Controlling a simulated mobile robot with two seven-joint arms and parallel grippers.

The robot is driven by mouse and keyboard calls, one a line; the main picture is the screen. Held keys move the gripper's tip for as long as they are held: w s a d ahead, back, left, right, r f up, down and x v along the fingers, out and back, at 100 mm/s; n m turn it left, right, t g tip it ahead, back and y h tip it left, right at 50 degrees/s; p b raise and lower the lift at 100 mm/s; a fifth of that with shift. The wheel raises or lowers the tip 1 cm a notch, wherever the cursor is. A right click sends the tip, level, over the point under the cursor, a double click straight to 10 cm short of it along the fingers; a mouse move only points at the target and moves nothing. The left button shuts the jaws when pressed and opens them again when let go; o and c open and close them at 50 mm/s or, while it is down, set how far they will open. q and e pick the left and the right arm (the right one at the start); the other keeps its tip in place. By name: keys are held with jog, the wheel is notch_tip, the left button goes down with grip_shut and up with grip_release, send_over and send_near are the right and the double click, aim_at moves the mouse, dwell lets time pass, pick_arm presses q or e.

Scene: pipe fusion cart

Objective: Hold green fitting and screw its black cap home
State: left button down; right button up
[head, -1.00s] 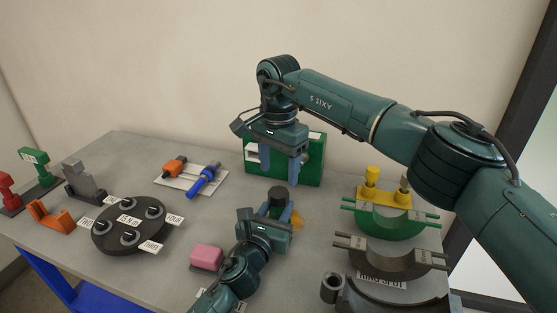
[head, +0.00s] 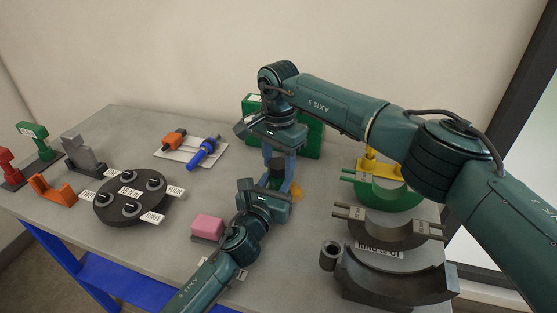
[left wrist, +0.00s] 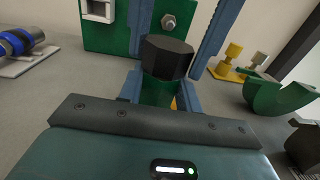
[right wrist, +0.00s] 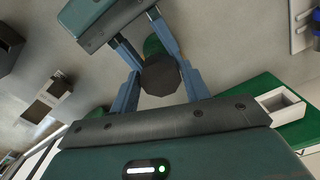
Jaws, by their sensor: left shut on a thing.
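The green fitting (left wrist: 157,96) stands upright between the fingers of my left gripper (head: 281,184), which is shut on it above the table. Its black many-sided cap (left wrist: 167,57) sits on top; the cap also shows in the right wrist view (right wrist: 160,76) and, small, in the head view (head: 277,165). My right gripper (head: 283,157) points down from above. Its fingers (right wrist: 160,78) are open on either side of the cap, with small gaps visible. The thread under the cap is hidden, so I cannot tell how far it is screwed on.
A green box-like stand (head: 312,140) is just behind the grippers. Green and dark half-round cradles (head: 385,232) stand at the right. A pink block (head: 207,226), a round black turntable (head: 112,205) and a white tray (head: 215,150) are to the left. Bare table lies between them.

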jog(key=c, duration=0.6)
jog(key=m, duration=0.3)
jog(key=shift+c, duration=0.2)
jog(key=m, duration=0.4)
jog(key=shift+m, duration=0.3)
jog(key=m, duration=0.4)
jog(key=shift+m, duration=0.3)
jog(key=m, duration=0.8)
jog(key=shift+f+m, duration=0.1)
jog(key=shift+m, duration=0.2)
jog(key=m, duration=0.4)
jog(key=shift+m, duration=0.3)
jog(key=m, duration=0.7)
jog(key=o, duration=1.2)
jog(key=shift+c, duration=0.2)
